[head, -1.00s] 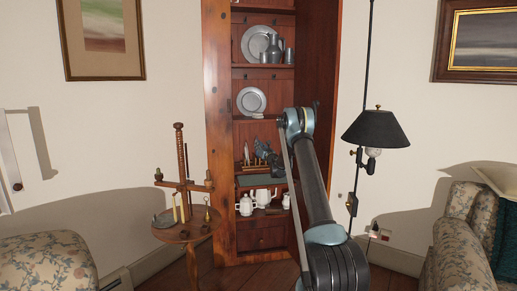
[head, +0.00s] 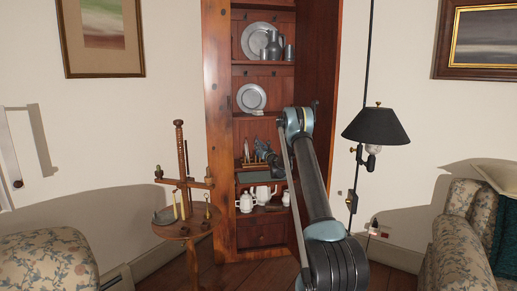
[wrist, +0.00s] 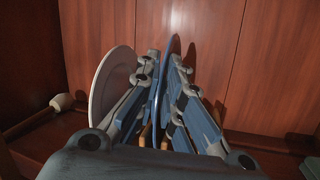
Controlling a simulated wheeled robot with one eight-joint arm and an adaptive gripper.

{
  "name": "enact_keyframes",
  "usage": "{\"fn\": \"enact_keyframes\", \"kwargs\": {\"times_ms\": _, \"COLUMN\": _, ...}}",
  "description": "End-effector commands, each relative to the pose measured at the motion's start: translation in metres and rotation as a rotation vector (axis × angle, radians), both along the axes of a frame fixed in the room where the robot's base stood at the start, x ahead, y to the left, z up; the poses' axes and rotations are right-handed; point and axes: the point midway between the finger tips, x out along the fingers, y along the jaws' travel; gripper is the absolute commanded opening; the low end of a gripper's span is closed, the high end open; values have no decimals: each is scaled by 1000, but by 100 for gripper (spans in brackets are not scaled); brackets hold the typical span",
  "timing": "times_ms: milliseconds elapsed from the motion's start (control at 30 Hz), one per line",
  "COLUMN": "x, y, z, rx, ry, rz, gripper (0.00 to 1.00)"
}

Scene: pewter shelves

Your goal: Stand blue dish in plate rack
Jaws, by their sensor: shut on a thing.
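The blue dish (wrist: 163,75) is seen nearly edge-on in the wrist view, upright between my gripper's fingers. My gripper (wrist: 165,85) is shut on it, one finger on each side. Wooden pegs of the plate rack (wrist: 146,136) show below, close to the dish's lower part. Whether the dish's lower edge touches the rack is hidden by the fingers. In the head view my gripper (head: 264,151) is at the rack inside the cupboard, and the dish is too small to make out clearly.
A pale plate (wrist: 108,88) stands upright just left of my fingers. The cupboard's wooden back (wrist: 250,60) is close behind. White pots (head: 262,194) stand on the shelf below. A pewter plate (head: 251,97) stands on the shelf above. The cupboard's right side wall is near my arm.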

Motion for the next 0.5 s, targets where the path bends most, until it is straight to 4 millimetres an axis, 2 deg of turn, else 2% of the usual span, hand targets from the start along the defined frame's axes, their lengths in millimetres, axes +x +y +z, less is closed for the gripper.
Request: {"fn": "enact_keyframes", "kwargs": {"times_ms": 500, "x": 0, "y": 0, "z": -11, "rx": 0, "ry": 0, "rz": 0, "gripper": 0}}
